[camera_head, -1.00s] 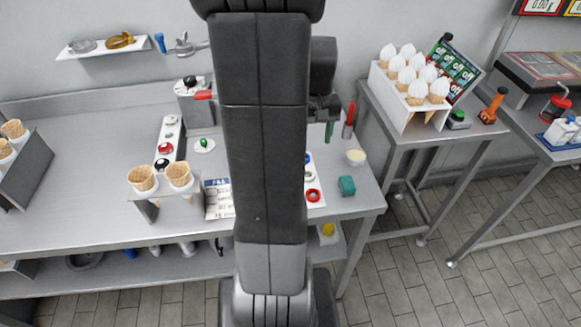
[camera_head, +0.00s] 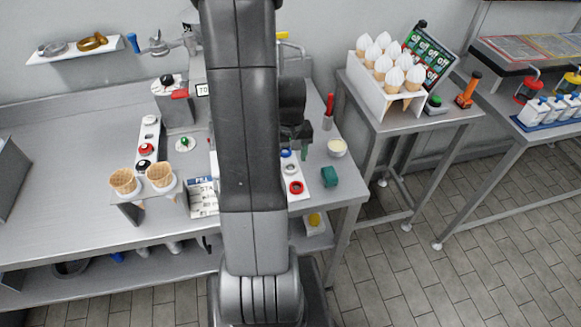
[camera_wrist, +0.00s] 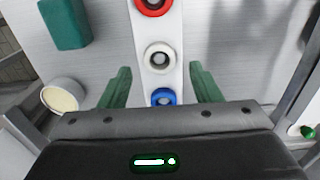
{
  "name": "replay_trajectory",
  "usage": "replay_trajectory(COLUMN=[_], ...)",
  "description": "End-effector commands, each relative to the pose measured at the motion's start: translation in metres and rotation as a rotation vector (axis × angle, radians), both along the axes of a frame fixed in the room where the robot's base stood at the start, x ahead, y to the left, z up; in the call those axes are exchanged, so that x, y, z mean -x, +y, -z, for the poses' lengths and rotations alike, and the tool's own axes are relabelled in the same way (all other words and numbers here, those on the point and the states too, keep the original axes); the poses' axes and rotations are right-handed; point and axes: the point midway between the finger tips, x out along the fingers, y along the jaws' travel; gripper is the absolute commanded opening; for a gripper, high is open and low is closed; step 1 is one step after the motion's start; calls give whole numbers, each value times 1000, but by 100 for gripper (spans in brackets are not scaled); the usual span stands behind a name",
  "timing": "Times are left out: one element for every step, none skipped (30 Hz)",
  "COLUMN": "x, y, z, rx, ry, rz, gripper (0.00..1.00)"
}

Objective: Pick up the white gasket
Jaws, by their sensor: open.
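The white gasket (camera_wrist: 160,57) is a pale ring with a dark centre on a white strip (camera_wrist: 146,28), seen in the wrist view between a red ring (camera_wrist: 153,4) and a blue ring (camera_wrist: 162,97). In the head view the white gasket (camera_head: 289,169) is small, close beside my arm. My gripper (camera_wrist: 160,68) is open, with one green finger on each side of the strip and nothing between them held. The gasket appears just beyond the fingertips, roughly centred. The height gap to it is hard to tell.
A green block (camera_head: 329,176) and a cream-filled bowl (camera_head: 337,148) stand right of the strip. A red-handled tool in a holder (camera_head: 328,113) stands behind. A cone stand (camera_head: 141,193) is to the left. My arm hides the middle of the counter.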

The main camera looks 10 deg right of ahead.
Motion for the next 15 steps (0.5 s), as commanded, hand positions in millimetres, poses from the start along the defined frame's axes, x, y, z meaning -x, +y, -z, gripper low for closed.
replay_trajectory(x=[-1,-2,-2,-2,-2,-2,-2,-2,-2,-2,-2,-2,-2,-3,-3], y=[0,0,0,0,0,0,0,0,0,0,0,0,0,0,0], z=[5,8,13,17,20,24,26,28,30,31,31,32,32,32,32], rx=[-1,-1,-1,-1,-1,-1,0,0,0,0,0,0,0,0,0], ry=[4,4,4,4,4,3,2,2,2,2,1,0,0,-1,-1], rz=[0,0,0,0,0,0,0,0,0,0,0,0,0,0,0], gripper=[58,58,58,58,58,58,58,58,58,58,58,58,58,58,58])
